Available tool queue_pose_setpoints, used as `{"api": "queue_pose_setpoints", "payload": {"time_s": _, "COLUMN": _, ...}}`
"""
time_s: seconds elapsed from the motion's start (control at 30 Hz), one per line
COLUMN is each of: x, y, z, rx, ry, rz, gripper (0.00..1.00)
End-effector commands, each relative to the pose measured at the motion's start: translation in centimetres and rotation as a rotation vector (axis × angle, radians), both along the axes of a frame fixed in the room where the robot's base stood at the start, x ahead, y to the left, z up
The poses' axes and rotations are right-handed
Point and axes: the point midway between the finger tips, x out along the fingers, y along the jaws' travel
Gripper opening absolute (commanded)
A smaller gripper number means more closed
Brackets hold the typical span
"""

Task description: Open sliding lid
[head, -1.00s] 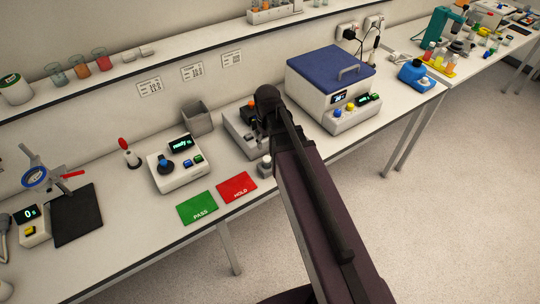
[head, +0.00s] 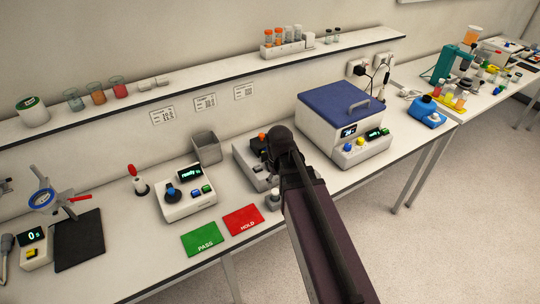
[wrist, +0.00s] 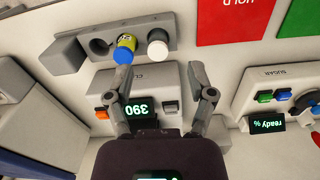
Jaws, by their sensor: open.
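A white box instrument (head: 348,150) has a blue lid (head: 330,98) with a grey handle (head: 361,105); the lid is closed. The box's blue edge also shows at the lower left of the wrist view (wrist: 22,166). My gripper (wrist: 163,90) is open and empty, over a grey instrument (wrist: 148,77) whose display reads 390. The same instrument is partly hidden behind my arm in the head view (head: 243,152). I cannot tell whether it has a sliding lid of its own. My fingertips are hidden by my arm in the head view.
A grey holder (wrist: 95,70) carries a blue-and-yellow vial (wrist: 125,48) and a white-capped one (wrist: 157,42), close to the fingertips. A sugar meter (head: 187,198), green PASS mat (head: 203,239) and red HOLD mat (head: 243,221) lie left. A shelf (head: 215,81) runs behind.

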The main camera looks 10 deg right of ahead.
Motion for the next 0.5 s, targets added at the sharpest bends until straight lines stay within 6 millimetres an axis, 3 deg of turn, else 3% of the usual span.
{"api": "queue_pose_setpoints", "payload": {"time_s": 0.27, "x": 6.5, "y": 0.1, "z": 4.2, "rx": 0.000, "ry": 0.000, "rz": 0.193, "gripper": 0.70}}
{"api": "queue_pose_setpoints", "payload": {"time_s": 0.5, "x": 14.0, "y": 0.3, "z": 8.5, "rx": 0.000, "ry": -0.001, "rz": 0.450, "gripper": 0.70}}
